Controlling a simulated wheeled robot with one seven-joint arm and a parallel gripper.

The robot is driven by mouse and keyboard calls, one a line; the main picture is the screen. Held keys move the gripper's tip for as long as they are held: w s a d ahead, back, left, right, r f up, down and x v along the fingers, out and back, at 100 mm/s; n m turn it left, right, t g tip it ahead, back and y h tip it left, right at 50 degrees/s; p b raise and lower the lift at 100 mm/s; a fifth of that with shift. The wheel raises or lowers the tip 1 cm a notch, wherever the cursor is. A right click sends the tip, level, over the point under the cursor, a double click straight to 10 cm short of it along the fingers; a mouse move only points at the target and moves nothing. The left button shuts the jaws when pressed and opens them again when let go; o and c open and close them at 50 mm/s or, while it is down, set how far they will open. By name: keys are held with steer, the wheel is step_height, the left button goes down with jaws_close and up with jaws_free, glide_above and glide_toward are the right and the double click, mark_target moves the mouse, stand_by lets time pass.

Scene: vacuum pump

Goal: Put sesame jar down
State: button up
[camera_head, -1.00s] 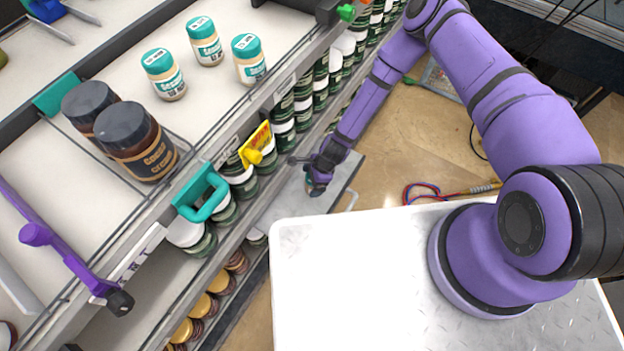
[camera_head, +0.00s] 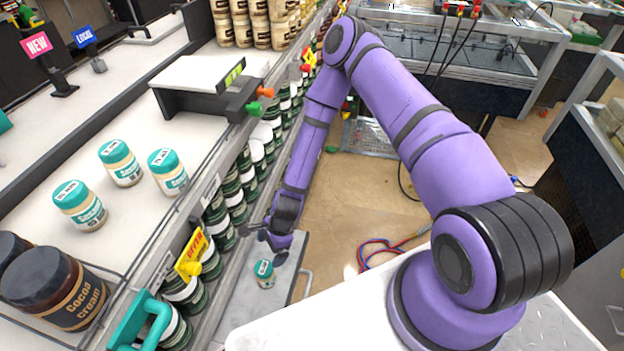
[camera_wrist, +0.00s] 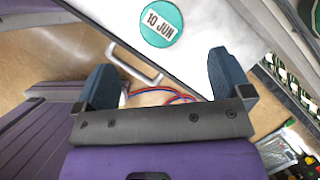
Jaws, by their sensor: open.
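The sesame jar (camera_head: 265,274), with a teal lid and pale label, stands upright on a low grey-white surface (camera_head: 240,312) beside the shelf. In the wrist view its teal lid (camera_wrist: 161,22) reads "10 JUN" and lies beyond my fingertips. My gripper (camera_head: 280,256) is just above and right of the jar in the head view. In the wrist view my gripper (camera_wrist: 165,78) has its two dark fingers spread wide with nothing between them. I see no contact with the jar.
Several similar teal-lidded jars (camera_head: 120,163) stand on the upper shelf, near dark cocoa cream jars (camera_head: 52,285). Shelves of dark green jars (camera_head: 215,225) run along the left. A metal handle (camera_head: 302,285) sits at the surface's right edge. Red and blue cables (camera_head: 375,245) lie on the floor.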

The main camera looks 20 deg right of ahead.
steer(key=w+d+r+n+t+h, duration=0.1)
steer(key=w+d+r+n, duration=0.2)
steer(key=r, duration=0.6)
steer(key=w+d+r+n, duration=0.2)
steer(key=w+d+r, duration=0.1)
steer(key=r, duration=0.6)
steer(key=w+d+r+n+t+h, duration=0.1)
steer(key=w+d+r+n, duration=0.15)
steer(key=r, duration=0.75)
steer(key=s+d+r+n+t+h, duration=0.1)
steer(key=s+d+r+n, duration=0.15)
steer(key=r, duration=0.75)
steer(key=s+d+r+n, duration=0.2)
steer(key=s+d+r, duration=0.1)
steer(key=r, duration=0.7)
steer(key=s+d+r+n+t, duration=0.1)
steer(key=s+d+r+n, duration=0.1)
steer(key=s+r, duration=0.5)
steer(key=s+d+r+n+t+h, duration=0.1)
steer(key=s+d+r, duration=0.3)
steer(key=s+r, duration=0.4)
steer(key=s+n, duration=0.1)
steer(key=s, duration=0.5)
steer(key=shift+s+d+n+t+h, duration=0.2)
steer(key=shift+s+n+t+h, duration=0.1)
steer(key=shift+s+t, duration=0.1)
